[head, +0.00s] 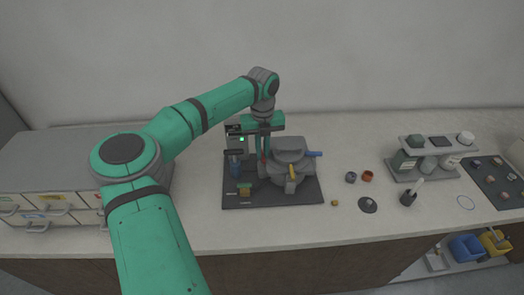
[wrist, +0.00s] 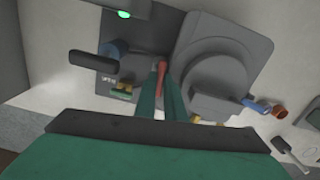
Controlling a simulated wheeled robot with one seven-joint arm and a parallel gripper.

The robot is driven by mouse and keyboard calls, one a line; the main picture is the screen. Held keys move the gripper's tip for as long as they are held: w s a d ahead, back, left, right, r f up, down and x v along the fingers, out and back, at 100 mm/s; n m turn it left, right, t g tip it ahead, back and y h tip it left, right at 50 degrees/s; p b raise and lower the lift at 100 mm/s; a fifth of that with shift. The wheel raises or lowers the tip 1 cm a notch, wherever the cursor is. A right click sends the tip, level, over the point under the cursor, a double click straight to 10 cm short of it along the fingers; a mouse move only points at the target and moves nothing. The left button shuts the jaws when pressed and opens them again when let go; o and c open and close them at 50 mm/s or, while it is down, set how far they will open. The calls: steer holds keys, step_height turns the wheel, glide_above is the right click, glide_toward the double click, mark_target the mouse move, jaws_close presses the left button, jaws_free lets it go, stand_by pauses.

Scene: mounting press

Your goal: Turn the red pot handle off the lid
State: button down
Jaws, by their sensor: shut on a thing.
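The mounting press (head: 291,183) stands on a dark base plate (head: 240,201) on the counter, its round grey lid (head: 289,149) on top. The red pot handle (head: 263,169) is at the left side of the lid, mostly hidden by my gripper in the head view. In the wrist view the red handle (wrist: 162,70) lies between the green fingers, next to the round grey lid (wrist: 215,80). My gripper (head: 263,158) points down and is shut on the handle; it also shows in the wrist view (wrist: 161,75).
A blue handle (head: 314,154) sticks out at the press's right and a yellow one (head: 291,173) at its front. A control box with a green light (head: 242,139) stands behind left. Small cups (head: 368,175) and a rack (head: 427,160) are to the right.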

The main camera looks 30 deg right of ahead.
steer(key=shift+d+r, duration=0.1)
steer(key=c, duration=1.8)
jaws_free()
steer(key=shift+c, duration=0.2)
step_height(320, 180, up, 11)
